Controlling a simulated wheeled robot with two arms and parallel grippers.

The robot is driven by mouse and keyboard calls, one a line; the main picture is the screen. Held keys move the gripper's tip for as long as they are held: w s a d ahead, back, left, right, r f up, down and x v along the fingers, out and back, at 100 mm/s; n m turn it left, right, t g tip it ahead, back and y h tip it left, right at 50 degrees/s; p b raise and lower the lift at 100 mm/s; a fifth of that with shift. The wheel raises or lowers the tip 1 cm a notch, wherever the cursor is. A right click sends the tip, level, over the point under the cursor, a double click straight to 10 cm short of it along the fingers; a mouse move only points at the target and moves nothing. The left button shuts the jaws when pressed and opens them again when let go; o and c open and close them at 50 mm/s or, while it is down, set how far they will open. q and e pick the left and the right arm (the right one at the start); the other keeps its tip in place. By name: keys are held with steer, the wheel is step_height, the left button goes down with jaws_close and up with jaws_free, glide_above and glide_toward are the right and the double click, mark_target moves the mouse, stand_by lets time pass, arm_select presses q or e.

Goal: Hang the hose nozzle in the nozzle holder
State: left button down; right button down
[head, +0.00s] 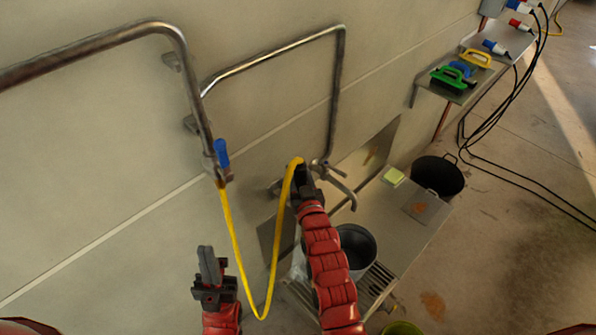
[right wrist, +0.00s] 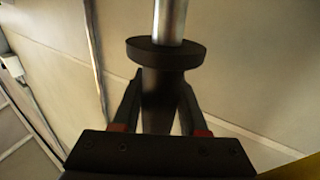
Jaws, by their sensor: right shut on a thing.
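My right gripper (head: 302,176) is at the wall beside the tap, its red arm reaching up from below. The right wrist view shows it (right wrist: 157,112) shut on the dark body of the hose nozzle (right wrist: 165,54), which has a round flange and a metal tube beyond. The yellow hose (head: 275,245) loops from a blue-handled valve (head: 221,155) down and up to this gripper. In the head view the gripper mostly hides the nozzle. I cannot make out the nozzle holder. My left gripper (head: 209,258) points up, apart from the hose; its finger gap is unclear.
A metal sink bench (head: 395,235) with a curved tap (head: 343,190) and a dark bucket (head: 357,247) is close to my right arm. Metal pipes (head: 335,95) run along the wall. A shelf with brushes (head: 455,78) and a black bin (head: 437,175) are farther right.

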steer(key=shift+f+b, duration=1.5)
steer(key=shift+f, duration=1.2)
steer(key=shift+c, duration=1.8)
jaws_free()
steer(key=b+v, duration=0.3)
steer(key=v, duration=1.4)
steer(key=shift+s+b, duration=0.2)
steer(key=shift+b, duration=0.2)
steer(key=shift+r, duration=0.1)
